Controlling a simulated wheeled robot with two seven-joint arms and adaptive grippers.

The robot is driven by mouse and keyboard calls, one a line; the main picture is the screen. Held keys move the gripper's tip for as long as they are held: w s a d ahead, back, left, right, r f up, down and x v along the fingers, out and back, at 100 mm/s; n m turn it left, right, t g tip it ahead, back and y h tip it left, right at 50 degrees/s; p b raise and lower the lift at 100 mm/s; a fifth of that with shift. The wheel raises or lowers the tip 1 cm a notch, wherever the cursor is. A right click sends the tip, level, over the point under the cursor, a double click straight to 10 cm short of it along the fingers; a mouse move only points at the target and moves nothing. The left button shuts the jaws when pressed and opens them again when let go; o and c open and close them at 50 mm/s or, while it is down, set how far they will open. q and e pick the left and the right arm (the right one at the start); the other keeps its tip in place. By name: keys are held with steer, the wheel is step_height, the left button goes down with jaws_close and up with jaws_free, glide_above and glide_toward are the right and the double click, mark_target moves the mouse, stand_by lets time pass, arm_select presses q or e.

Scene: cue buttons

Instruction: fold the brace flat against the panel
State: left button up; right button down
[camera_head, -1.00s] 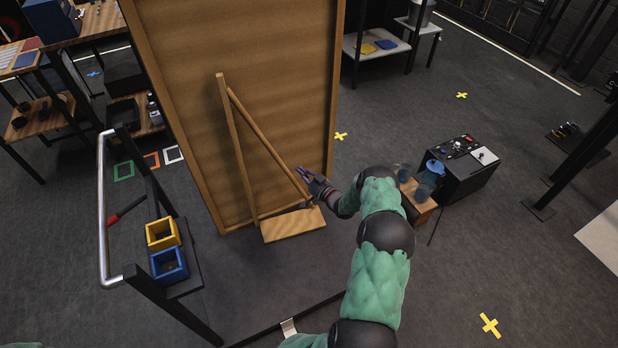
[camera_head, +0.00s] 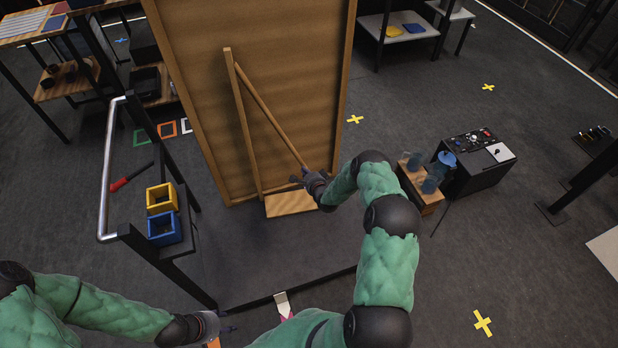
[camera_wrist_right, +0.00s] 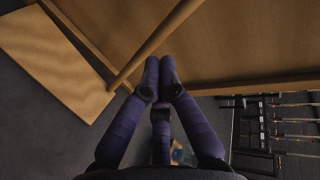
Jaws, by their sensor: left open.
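A tall wooden panel (camera_head: 300,70) stands upright in the head view. A thin diagonal wooden brace (camera_head: 268,110) slopes from the top of a narrow post (camera_head: 243,125) down to the right, standing out from the panel. A wooden board (camera_head: 288,205) sticks out at the bottom. My right gripper (camera_head: 303,178) is at the lower end of the brace and hides it. In the right wrist view, its dark fingertips (camera_wrist_right: 161,62) are close together beside the brace (camera_wrist_right: 150,47); whether they grip it is unclear. My left gripper (camera_head: 222,326) is open and empty, low in the head view, away from the panel.
A cart with a metal handle (camera_head: 107,170) stands left, holding a yellow box (camera_head: 162,197) and a blue box (camera_head: 164,229). A small wooden stand with blue cups (camera_head: 428,185) and a black cabinet (camera_head: 478,165) are right. Floor around the yellow cross (camera_head: 483,323) is clear.

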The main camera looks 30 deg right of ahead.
mark_target(296, 156)
steer(key=b+x, duration=0.1)
steer(key=x, duration=0.1)
steer(key=b+x, duration=0.1)
steer(key=x, duration=0.1)
steer(key=b+x, duration=0.1)
steer(key=x, duration=0.2)
steer(key=shift+r, duration=0.3)
steer(key=shift+w+d, duration=0.15)
steer(key=shift+w, duration=0.45)
arm_select(q)
step_height(296, 156, down, 4)
steer(key=shift+r, duration=0.1)
arm_select(e)
steer(key=shift+r, duration=0.1)
